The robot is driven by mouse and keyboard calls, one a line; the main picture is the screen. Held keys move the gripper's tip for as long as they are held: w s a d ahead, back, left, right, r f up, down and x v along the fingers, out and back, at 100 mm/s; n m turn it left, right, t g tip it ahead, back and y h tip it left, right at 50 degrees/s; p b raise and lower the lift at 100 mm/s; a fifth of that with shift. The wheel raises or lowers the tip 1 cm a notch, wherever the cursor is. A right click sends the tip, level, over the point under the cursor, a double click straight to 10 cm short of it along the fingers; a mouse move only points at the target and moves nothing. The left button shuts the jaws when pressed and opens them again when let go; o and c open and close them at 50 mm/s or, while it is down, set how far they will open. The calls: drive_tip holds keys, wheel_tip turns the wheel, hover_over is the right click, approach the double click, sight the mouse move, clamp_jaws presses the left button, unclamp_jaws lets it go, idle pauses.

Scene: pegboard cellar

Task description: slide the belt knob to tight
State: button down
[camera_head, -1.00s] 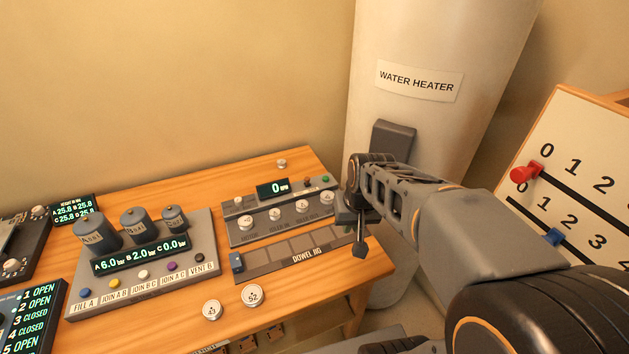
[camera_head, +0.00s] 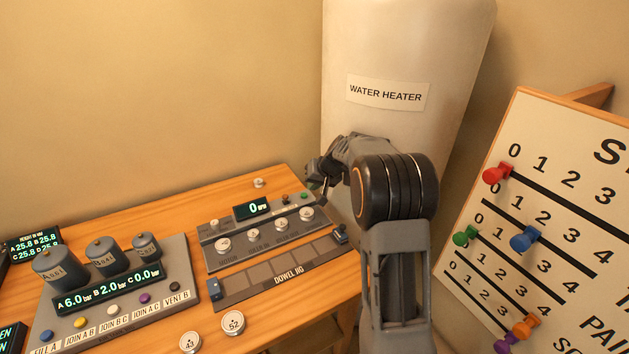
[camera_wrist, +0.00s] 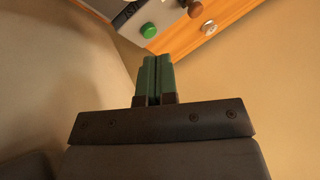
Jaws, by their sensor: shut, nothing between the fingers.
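A grey panel (camera_head: 270,228) with a "0" display and a row of several round white knobs stands on the wooden table. A small white knob (camera_head: 213,225) is at its left end; I cannot tell which knob is the belt knob, and no "tight" label is readable. My gripper (camera_head: 323,190) is beside the panel's right end, close to its green button (camera_head: 304,196), and seems apart from it. In the wrist view, my gripper's green fingers (camera_wrist: 158,62) are together and empty, with the green button (camera_wrist: 148,31) beyond them.
A dowel jig (camera_head: 275,281) lies in front of the panel. A tank console (camera_head: 120,295) is at the left, with two round weights (camera_head: 233,322) nearby. A water heater (camera_head: 400,55) stands behind my arm. A pegged board (camera_head: 560,190) is at the right.

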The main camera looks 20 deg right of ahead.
sight(288, 200)
drive_tip(key=x, duration=0.5)
drive_tip(key=shift+f+p, duration=0.1)
drive_tip(key=shift+p, duration=0.25)
drive_tip(key=a, duration=0.1)
drive_tip(key=w+a+f+p, duration=0.1)
drive_tip(key=shift+a, duration=0.35)
drive_tip(key=shift+w+a+f, duration=0.15)
drive_tip(key=shift+w+a, duration=0.15)
drive_tip(key=shift+a, duration=0.35)
